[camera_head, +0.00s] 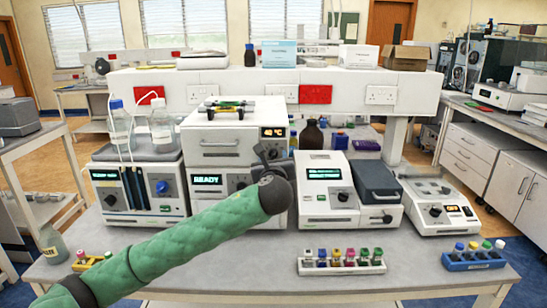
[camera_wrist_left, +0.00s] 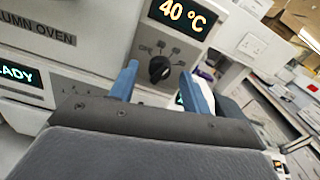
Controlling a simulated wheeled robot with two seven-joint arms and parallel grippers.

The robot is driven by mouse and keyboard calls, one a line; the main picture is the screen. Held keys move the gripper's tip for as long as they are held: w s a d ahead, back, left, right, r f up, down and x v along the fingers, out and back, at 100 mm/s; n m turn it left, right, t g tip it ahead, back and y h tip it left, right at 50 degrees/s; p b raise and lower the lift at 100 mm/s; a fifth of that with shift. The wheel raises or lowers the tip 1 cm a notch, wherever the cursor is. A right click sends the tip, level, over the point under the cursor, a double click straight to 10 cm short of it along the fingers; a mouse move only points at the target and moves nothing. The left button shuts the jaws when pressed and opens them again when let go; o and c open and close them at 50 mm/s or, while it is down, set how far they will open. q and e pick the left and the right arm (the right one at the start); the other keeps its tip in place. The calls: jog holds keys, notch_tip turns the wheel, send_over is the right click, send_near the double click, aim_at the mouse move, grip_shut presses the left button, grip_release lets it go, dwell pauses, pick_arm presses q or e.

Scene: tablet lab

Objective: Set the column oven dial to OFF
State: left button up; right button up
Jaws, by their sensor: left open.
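The column oven (camera_head: 212,143) is the white box with its display on the upper right of its front, stacked on another unit reading READY. In the left wrist view the column oven (camera_wrist_left: 22,43) shows tilted, its display (camera_wrist_left: 182,16) lit at 40 °C. Its black dial (camera_wrist_left: 159,69) sits below the display with small marks around it; I cannot read its setting. My left gripper (camera_wrist_left: 160,72) is open, its blue fingers on either side of the dial in that view, with no visible contact. In the head view the left gripper (camera_head: 264,158) largely hides the dial.
To the right stand a white instrument (camera_head: 327,190) and another with a knob (camera_head: 437,205). Vial racks (camera_head: 341,264) (camera_head: 473,258) line the bench front. Bottles (camera_head: 120,125) stand at left. Bare bench (camera_head: 240,270) lies in front.

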pick_arm(q)
jog(key=shift+w, duration=0.15)
jog(key=c, duration=1)
